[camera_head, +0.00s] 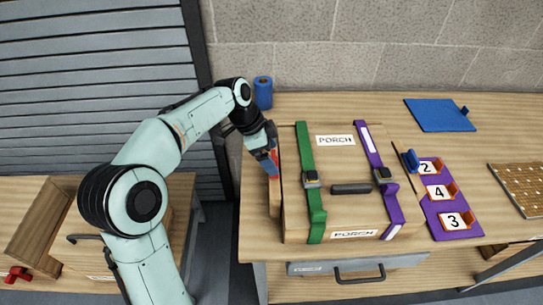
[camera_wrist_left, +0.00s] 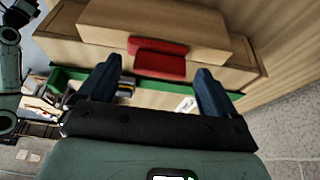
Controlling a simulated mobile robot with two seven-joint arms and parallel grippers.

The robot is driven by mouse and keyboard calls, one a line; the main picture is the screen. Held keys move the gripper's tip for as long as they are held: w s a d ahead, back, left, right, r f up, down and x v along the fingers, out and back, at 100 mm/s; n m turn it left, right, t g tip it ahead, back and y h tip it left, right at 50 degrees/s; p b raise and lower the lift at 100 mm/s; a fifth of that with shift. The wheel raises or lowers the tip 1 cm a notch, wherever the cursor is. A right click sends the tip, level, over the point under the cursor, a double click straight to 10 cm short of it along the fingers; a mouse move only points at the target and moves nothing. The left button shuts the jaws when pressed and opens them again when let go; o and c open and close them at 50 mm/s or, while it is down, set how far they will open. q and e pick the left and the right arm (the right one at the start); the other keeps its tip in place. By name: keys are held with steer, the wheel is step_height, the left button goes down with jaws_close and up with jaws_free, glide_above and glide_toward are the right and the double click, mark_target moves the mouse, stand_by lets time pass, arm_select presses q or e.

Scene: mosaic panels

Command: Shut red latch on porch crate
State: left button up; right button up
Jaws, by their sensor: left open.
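The porch crate (camera_head: 335,215) is a wooden box on the workbench, with two PORCH labels, a black handle, a green strap (camera_head: 308,190) and a purple strap (camera_head: 378,175). The red latch (camera_head: 274,157) is on the crate's left side, partly hidden by my left gripper (camera_head: 268,162). In the left wrist view the latch (camera_wrist_left: 159,67) shows as red upper and lower parts near a wooden edge; I cannot tell whether it is fastened. My left gripper (camera_wrist_left: 157,85) is open, its blue fingers apart with the latch beyond them and nothing between. My right gripper is out of view.
A blue roll (camera_head: 263,92) stands behind the crate. A purple board (camera_head: 448,205) with numbered tags lies to its right, with a blue mat (camera_head: 439,114) at the back. A drawer (camera_head: 350,265) is below the bench front. Some bench at the back is clear.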

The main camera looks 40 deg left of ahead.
arm_select(q)
steer(key=shift+w+d+f, duration=0.2)
steer(key=shift+f, duration=0.35)
steer(key=c, duration=1.1)
steer(key=shift+o, duration=0.2)
